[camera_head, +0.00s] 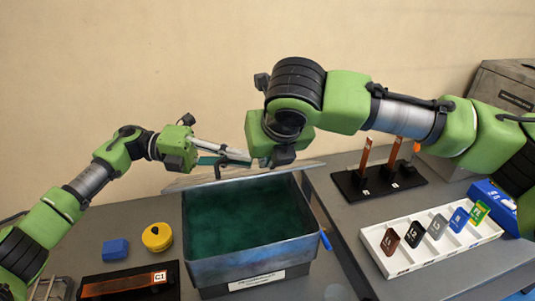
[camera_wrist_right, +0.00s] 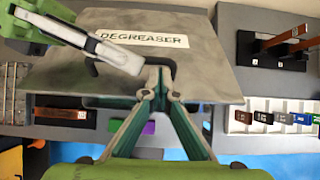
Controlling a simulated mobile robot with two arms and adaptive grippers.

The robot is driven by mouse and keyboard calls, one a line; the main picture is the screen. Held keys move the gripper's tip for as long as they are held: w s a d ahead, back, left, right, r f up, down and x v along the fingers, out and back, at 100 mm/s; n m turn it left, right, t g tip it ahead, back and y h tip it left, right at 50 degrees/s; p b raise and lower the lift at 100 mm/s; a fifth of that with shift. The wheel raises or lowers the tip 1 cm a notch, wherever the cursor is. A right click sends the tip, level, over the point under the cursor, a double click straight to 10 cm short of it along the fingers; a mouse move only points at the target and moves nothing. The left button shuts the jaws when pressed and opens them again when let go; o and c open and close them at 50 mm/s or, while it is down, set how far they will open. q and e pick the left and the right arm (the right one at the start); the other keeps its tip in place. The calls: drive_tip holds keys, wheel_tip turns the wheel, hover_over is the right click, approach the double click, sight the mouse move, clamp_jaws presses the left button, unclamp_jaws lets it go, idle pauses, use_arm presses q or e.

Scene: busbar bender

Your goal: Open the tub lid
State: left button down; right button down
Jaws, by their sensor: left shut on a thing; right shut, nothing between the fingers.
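The grey tub (camera_head: 252,268) stands open in the head view, with dark green liquid (camera_head: 245,220) inside. Its lid (camera_head: 305,167) shows as a thin grey slab behind the opening. In the right wrist view the lid (camera_wrist_right: 212,82) carries a DEGREASER label (camera_wrist_right: 143,40) and a dark handle (camera_wrist_right: 93,68). My left gripper (camera_wrist_right: 136,66) is shut at this handle; its exact contact is partly hidden. My right gripper (camera_wrist_right: 159,78) is shut and empty, its teal fingertips close to the handle. Whether they touch it I cannot tell.
A white tray (camera_head: 429,264) of upright coloured cards and a black stand (camera_head: 382,190) with copper pieces lie to the right.

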use_arm(q)
drive_tip(key=shift+s+d, duration=0.1)
use_arm(e)
drive_tip(key=shift+w+a+r, duration=0.2)
drive_tip(key=shift+w+r, duration=0.45)
drive_tip(key=shift+r, duration=0.1)
use_arm(q)
drive_tip(key=shift+f, duration=0.1)
drive_tip(key=shift+s, duration=0.1)
use_arm(e)
drive_tip(key=shift+r, duration=0.1)
use_arm(q)
drive_tip(key=c, duration=2.4)
unclamp_jaws()
drive_tip(key=shift+f, duration=0.15)
drive_tip(key=shift+c, duration=0.2)
use_arm(e)
drive_tip(key=shift+w, duration=0.1)
